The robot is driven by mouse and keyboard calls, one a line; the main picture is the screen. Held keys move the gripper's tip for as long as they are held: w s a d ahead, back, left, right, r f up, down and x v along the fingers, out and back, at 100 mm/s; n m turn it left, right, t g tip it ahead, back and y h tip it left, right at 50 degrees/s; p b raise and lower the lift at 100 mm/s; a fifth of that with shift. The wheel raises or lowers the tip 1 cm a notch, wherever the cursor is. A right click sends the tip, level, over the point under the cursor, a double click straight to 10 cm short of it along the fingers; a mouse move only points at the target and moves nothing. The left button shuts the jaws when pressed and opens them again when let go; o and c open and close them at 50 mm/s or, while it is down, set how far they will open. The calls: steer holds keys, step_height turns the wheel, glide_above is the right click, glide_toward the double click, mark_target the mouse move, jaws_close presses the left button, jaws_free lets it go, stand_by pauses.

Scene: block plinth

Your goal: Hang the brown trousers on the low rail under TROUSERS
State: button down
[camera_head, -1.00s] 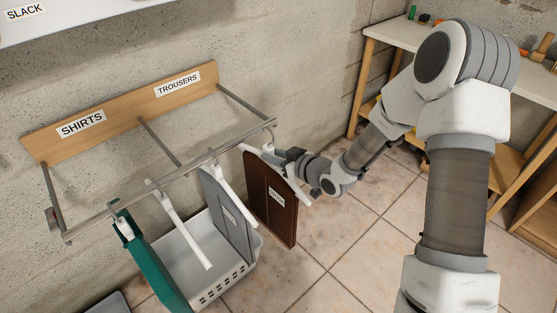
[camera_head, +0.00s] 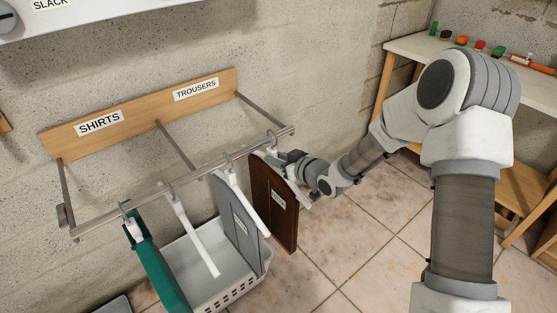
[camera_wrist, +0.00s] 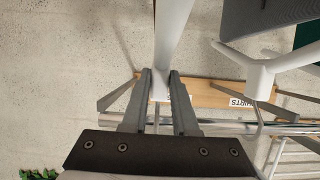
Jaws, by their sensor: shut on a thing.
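The brown trousers (camera_head: 274,205), a dark brown panel with a small white label, hang upright from a white hanger. My gripper (camera_head: 284,160) is shut on that hanger near its top, at the right end of the rail (camera_head: 205,170). In the wrist view my gripper (camera_wrist: 160,98) has the white hanger (camera_wrist: 172,35) between its two fingers. The hanger's hook is close to the rail below the TROUSERS sign (camera_head: 195,89). I cannot tell whether the hook rests on the rail.
Grey trousers (camera_head: 238,222), an empty white hanger (camera_head: 195,235) and a green garment (camera_head: 158,265) hang further left on the rail. A light grey basket (camera_head: 215,297) stands below. The SHIRTS sign (camera_head: 99,123) is left. A workbench (camera_head: 430,52) stands at the right.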

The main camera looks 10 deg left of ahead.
steer(key=shift+w+a+f, duration=0.1)
steer(key=shift+a+f, duration=0.05)
steer(key=c, duration=0.6)
jaws_free()
